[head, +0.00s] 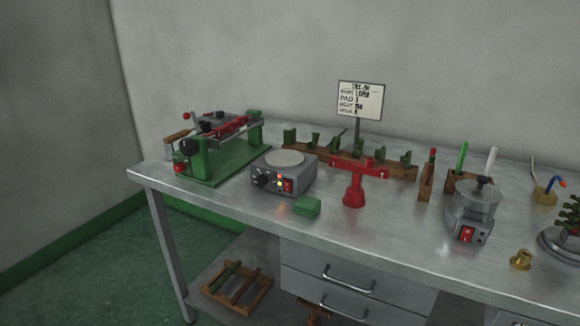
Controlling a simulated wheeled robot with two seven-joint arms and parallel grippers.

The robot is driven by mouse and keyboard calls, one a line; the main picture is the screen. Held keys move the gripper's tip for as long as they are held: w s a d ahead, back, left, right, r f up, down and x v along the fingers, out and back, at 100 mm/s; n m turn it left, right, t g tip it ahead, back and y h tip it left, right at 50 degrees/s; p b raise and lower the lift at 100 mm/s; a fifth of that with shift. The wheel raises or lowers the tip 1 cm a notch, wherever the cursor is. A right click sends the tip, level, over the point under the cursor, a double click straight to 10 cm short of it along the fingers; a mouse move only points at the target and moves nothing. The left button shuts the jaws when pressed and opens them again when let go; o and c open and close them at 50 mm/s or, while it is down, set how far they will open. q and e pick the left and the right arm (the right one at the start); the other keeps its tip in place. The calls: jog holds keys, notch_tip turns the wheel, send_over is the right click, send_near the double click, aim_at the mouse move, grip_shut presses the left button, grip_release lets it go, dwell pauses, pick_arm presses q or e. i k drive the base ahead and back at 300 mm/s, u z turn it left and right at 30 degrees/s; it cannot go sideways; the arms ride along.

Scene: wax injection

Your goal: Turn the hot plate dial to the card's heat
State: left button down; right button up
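The hot plate (283,177) is a grey box with a round pale top, standing on the metal bench left of centre. Its black dial (261,181) is on the left of the front face; its pointer setting is too small to read. Beside the dial are small lit lamps and a red switch (287,186). The card (360,100) is white with dark handwritten lines, on a stand behind the bench's middle. Its lines are too blurred to read with certainty. Neither of my grippers shows in the head view.
A green wax press (215,160) stands left of the hot plate. A green block (307,206) lies in front of it, and a red stand (354,185) is to its right. A grey pot (473,208) stands farther right. Bench front is mostly clear.

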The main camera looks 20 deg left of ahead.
aim_at(262, 180)
jog(key=u, duration=0.1)
jog(key=k, duration=0.75)
jog(key=u, duration=0.1)
jog(key=i, duration=1)
jog(key=u, duration=0.85)
